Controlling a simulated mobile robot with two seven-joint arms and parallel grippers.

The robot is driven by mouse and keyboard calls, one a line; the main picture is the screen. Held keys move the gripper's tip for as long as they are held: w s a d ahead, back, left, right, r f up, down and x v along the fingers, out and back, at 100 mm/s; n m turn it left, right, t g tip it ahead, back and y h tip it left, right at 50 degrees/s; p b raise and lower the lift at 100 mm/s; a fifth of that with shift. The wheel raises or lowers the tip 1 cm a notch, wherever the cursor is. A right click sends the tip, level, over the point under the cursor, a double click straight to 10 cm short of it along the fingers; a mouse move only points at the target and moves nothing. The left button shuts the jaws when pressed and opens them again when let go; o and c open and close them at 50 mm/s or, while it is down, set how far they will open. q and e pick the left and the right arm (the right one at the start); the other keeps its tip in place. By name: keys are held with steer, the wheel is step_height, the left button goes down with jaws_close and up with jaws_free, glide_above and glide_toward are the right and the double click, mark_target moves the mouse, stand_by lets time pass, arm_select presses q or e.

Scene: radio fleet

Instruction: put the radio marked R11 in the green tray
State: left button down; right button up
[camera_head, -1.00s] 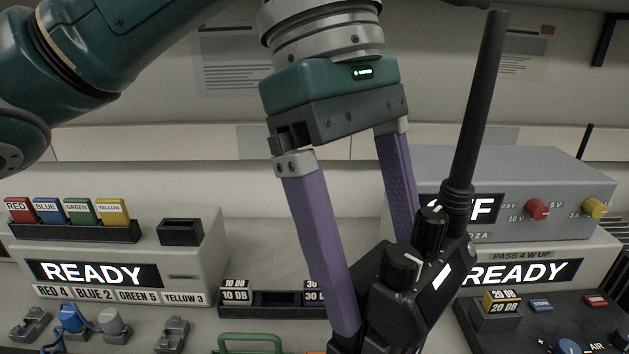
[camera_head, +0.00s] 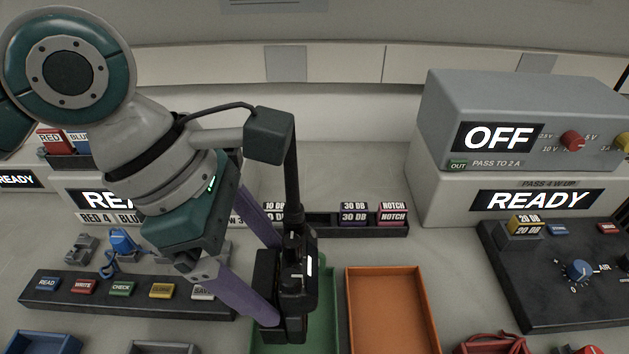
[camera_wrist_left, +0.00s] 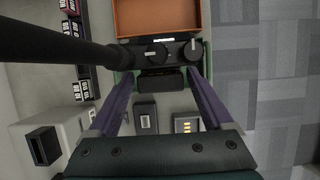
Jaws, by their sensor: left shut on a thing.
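A black two-way radio (camera_head: 293,285) with a long antenna and knobs on top stands upright between the purple fingers of my left gripper (camera_head: 276,280), which is shut on it. The radio's marking cannot be read. The green tray (camera_head: 339,315) is at the bottom centre, partly hidden behind the radio. The radio is over the tray; I cannot tell whether its base touches the tray. In the left wrist view the radio's knobbed top (camera_wrist_left: 160,54) lies between the fingertips, with its antenna pointing left. My right gripper is not in view.
An orange tray (camera_head: 392,310) lies directly right of the green one. A blue tray (camera_head: 42,343) and a grey tray (camera_head: 162,347) are at the lower left. A button strip (camera_head: 125,294) is left of my gripper; a dark control panel (camera_head: 545,285) is at right.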

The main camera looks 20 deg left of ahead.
arm_select(q)
step_height(320, 180, down, 8)
steer(key=shift+r+b, duration=0.2)
steer(key=shift+b, duration=0.7)
steer(key=shift+f, duration=0.1)
jaws_free()
steer(key=p+v, duration=0.3)
steer(key=v, duration=0.9)
steer(key=s+d+f+m+t, duration=0.15)
steer(key=s+d+m, duration=0.25)
steer(key=m, duration=0.8)
steer(key=s+a+m+y, duration=0.4)
steer(key=s+a+m, duration=0.2)
steer(key=m, duration=0.5)
steer(key=shift+s+a+t, duration=0.4)
steer(key=shift+a+t, duration=0.05)
